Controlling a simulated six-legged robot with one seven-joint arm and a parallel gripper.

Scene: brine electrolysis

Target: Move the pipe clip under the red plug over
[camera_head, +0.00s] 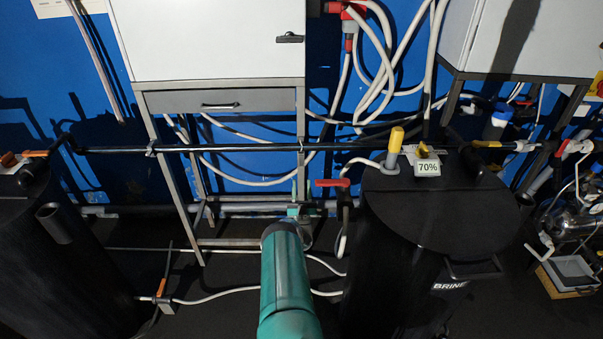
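A red plug (346,9) hangs at the top of the blue wall, with white cable looped below it. A dark horizontal pipe (235,148) runs across the scene below it. A small grey pipe clip (301,145) sits on this pipe, lower and to the left of the plug. Another clip (151,149) sits on the pipe further left. I cannot tell for certain which clip is meant. My gripper (300,190) is beyond my teal arm, lower in the picture than the nearer clip and seemingly apart from it. Its fingers are small and partly hidden, so their opening is unclear.
A black brine barrel (395,260) stands at right with a 70% label (428,168) on its lid. A red-handled valve (333,183) is just right of my gripper. Another black barrel (60,285) stands left. A steel-legged cabinet (210,40) stands behind the pipe.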

